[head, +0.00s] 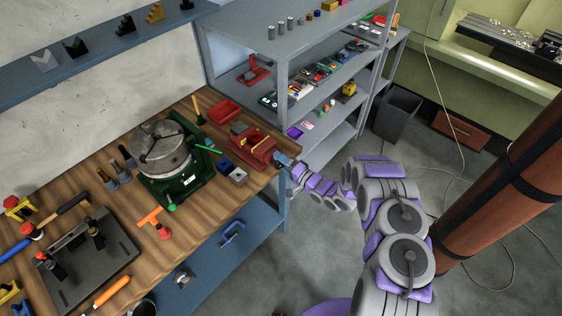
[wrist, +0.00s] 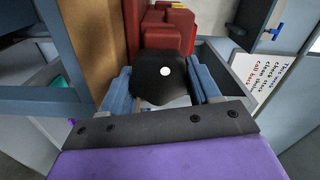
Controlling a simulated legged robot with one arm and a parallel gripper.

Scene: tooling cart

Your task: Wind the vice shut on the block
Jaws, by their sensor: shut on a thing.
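The red vice (head: 256,155) stands at the right end of the wooden workbench. In the wrist view its red body (wrist: 168,28) is straight ahead, behind a dark round knob (wrist: 160,72) with a white dot. My gripper (head: 283,160) is at the vice's right end, by the bench edge. In the wrist view its two blue fingers (wrist: 163,92) are shut on the dark knob, one on each side. A small yellowish piece (head: 264,144) shows at the vice's top; I cannot tell if it is the block or how the jaws sit on it.
A green-based rotary chuck (head: 163,150) stands left of the vice. Grey shelving (head: 283,85) rises close behind the bench end.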

